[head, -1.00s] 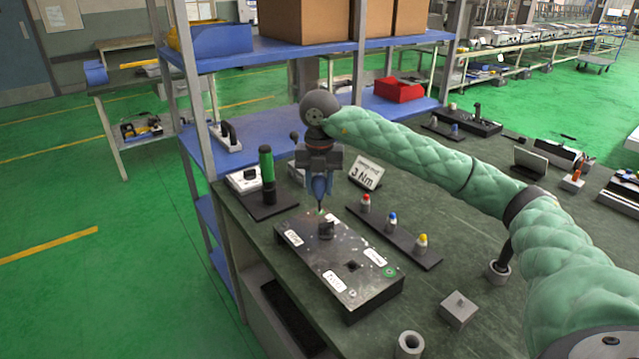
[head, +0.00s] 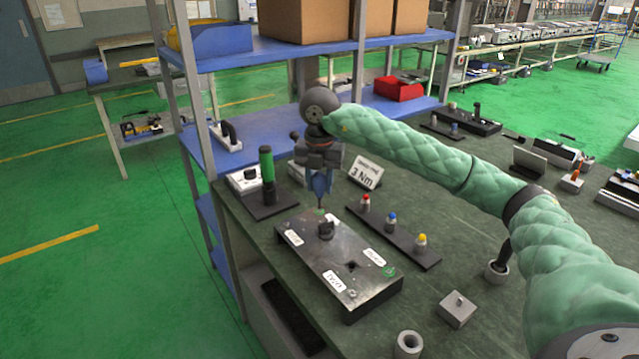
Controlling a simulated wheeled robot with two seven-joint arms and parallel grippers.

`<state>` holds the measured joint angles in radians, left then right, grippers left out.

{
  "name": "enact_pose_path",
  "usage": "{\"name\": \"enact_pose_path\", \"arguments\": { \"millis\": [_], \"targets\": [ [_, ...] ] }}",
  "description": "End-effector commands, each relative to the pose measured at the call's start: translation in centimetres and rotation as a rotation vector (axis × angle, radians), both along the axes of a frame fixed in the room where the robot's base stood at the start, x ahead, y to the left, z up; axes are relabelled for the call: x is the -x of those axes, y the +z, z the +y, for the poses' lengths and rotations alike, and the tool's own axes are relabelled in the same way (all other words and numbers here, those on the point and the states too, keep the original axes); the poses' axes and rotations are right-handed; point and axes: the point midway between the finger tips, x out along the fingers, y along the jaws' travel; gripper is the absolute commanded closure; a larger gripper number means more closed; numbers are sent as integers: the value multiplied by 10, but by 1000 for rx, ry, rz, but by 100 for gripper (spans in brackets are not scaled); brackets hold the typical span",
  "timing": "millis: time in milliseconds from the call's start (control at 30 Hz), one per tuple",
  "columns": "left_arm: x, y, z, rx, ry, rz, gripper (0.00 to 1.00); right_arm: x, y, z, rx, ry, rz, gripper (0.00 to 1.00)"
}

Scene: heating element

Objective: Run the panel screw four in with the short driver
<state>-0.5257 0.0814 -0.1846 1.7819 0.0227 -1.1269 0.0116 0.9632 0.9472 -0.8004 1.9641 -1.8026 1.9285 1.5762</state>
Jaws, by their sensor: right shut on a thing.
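The panel (head: 312,262) is a dark, speckled plate on a block, lying on the bench, with white labels, a black knob-like part (head: 326,229) and a dark hole. My right gripper (head: 321,172) is above its far end, shut on a short blue driver (head: 321,186). The driver points down, its thin tip close to the panel's far edge. Whether the tip touches a screw is too small to tell. Screw four cannot be told apart here. My left gripper is not in view.
A green-handled tool (head: 267,168) stands in a black holder left of my gripper. A dark rack (head: 402,238) with red, blue and yellow-topped pieces lies right of the panel. A "3 Nm" sign (head: 366,173) stands behind.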

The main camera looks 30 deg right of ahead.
Motion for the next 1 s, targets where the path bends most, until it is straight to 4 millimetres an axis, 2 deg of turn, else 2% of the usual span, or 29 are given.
{"name": "enact_pose_path", "arguments": {
  "millis": [233,800,1000],
  "targets": [
    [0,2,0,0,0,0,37,0,3,0,-1,0,-1,91],
    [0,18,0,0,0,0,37,0,38,0,-1,1,-1,91],
    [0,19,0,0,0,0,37,0,40,0,0,1,0,91]
  ]
}}
